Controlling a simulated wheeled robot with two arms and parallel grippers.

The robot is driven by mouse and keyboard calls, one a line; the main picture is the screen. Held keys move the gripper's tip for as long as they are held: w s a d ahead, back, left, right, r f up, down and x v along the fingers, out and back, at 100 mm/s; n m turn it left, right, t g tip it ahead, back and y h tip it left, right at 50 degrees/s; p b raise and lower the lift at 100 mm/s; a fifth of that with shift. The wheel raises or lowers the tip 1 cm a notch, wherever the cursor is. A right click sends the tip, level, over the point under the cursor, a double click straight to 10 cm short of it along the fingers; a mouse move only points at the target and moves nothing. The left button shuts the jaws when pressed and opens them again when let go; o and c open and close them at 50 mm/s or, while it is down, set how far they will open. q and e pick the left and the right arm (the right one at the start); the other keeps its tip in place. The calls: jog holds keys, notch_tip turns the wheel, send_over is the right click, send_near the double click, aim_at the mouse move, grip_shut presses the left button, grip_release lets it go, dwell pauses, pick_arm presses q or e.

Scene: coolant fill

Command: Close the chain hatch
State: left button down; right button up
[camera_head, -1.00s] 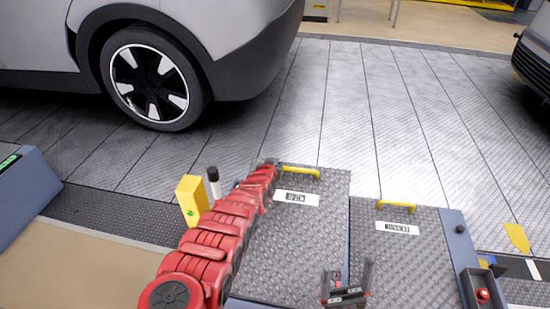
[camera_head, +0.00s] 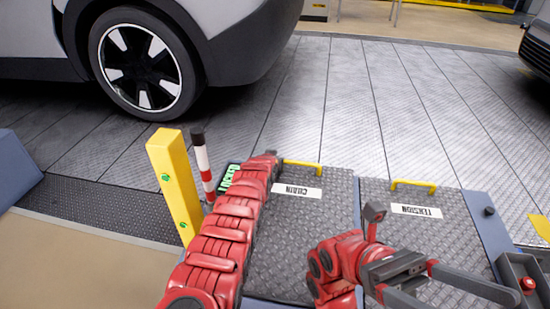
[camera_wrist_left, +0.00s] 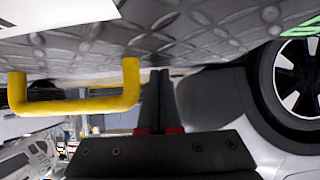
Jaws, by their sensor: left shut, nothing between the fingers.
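The chain hatch (camera_head: 300,235) is a grey tread plate with a yellow handle (camera_head: 302,166) and a CHAIN label (camera_head: 297,191). It looks nearly flat in the head view; I cannot tell whether it sits fully flush. My left arm runs along its left side, and my left gripper (camera_head: 272,154) is at its far left corner, beside the handle. In the left wrist view the shut, empty fingers (camera_wrist_left: 158,95) are next to the yellow handle (camera_wrist_left: 75,105), apart from it. My right gripper (camera_head: 445,288) is open and empty above the tension hatch (camera_head: 420,245).
A yellow post (camera_head: 175,180) and a red-and-white striped post (camera_head: 203,165) stand left of my left arm, by a green lettered sign (camera_head: 229,178). A red button (camera_head: 528,283) is at the right. A car (camera_head: 200,40) stands beyond; the floor behind the hatches is clear.

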pick_arm(q)
notch_tip(320, 180, down, 3)
jog(key=shift+w+f+b, duration=0.1)
jog(key=shift+w+b, duration=0.05)
jog(key=shift+b, duration=0.65)
jog(key=shift+f, duration=0.2)
pick_arm(e)
jog(key=s+d+f+n+t+h, duration=0.2)
jog(key=s+d+t, duration=0.4)
jog(key=t, duration=0.3)
jog(key=shift+d+f+n, duration=0.5)
jog(key=shift+d+f, duration=0.05)
jog(key=shift+f, duration=0.3)
